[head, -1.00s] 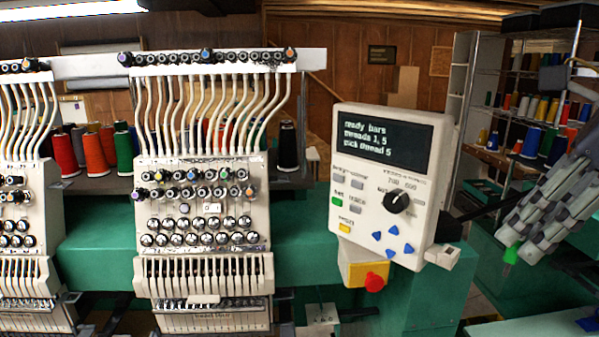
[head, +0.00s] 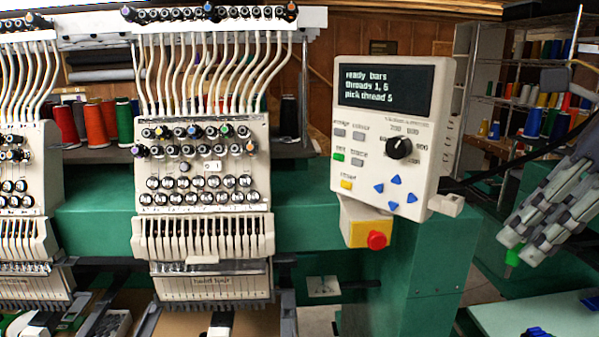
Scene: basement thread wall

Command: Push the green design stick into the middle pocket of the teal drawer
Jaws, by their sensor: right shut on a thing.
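My right gripper (head: 522,245) comes in from the right edge, its grey jointed fingers pointing down and left. It is shut on the green design stick (head: 512,257), of which only a small bright green end shows below the fingertips. The rest of the stick is hidden by the fingers. The gripper hangs in the air to the right of the control panel, apart from it. I cannot make out the teal drawer or its middle pocket in this view. My left gripper is not in view.
The embroidery machine's control panel (head: 392,130) stands in the middle right, with a red stop button (head: 377,240) below it. The needle head (head: 203,180) is to its left. A pale table (head: 555,315) with blue things lies at the bottom right. Thread shelves stand behind.

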